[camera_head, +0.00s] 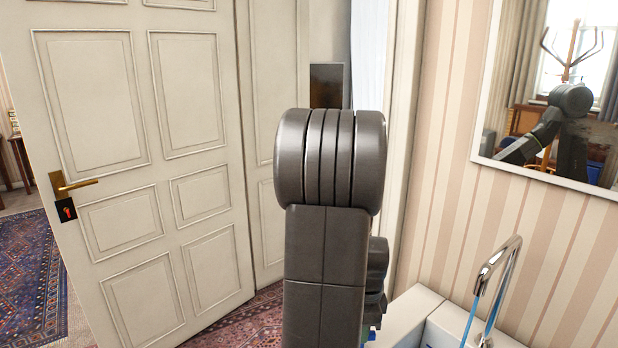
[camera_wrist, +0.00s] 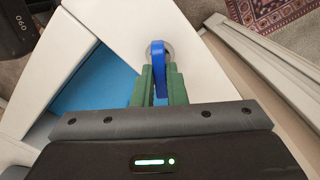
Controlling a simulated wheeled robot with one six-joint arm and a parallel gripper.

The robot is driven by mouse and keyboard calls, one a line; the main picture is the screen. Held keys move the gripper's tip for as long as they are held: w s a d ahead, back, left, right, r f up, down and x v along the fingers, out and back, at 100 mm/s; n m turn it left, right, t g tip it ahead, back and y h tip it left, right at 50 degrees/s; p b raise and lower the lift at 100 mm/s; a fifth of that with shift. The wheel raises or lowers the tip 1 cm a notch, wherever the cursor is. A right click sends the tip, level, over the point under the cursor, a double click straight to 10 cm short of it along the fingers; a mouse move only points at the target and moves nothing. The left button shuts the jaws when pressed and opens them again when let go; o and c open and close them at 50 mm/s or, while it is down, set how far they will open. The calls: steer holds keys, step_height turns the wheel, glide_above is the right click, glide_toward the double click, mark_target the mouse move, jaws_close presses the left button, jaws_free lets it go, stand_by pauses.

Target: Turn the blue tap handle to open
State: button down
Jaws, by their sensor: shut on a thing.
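The blue tap handle (camera_wrist: 158,56) stands at the top middle of the wrist view, in front of a round metal base on a white surface. My gripper (camera_wrist: 160,76) has its green fingers on both sides of the handle and is shut on it. The handle's lower part is between the fingers. In the head view my arm covers most of this spot, and only a small blue bit (camera_head: 371,335) shows at the bottom edge. A chrome spout (camera_head: 497,262) curves up at the lower right, with blue streaks along it.
A blue basin (camera_wrist: 92,84) lies left of the fingers, inside white edges. A striped wall with a mirror (camera_head: 548,90) rises behind the spout. A panelled door (camera_head: 110,190) with a brass handle stands at the left. A patterned rug (camera_wrist: 275,12) lies on the floor.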

steer(key=n, duration=0.3)
stand_by(0.4)
steer(key=n, duration=0.4)
steer(key=c, duration=1.3)
jaws_free()
steer(key=shift+r+p, duration=2.85)
steer(key=shift+r, duration=0.7)
steer(key=shift+f, duration=0.2)
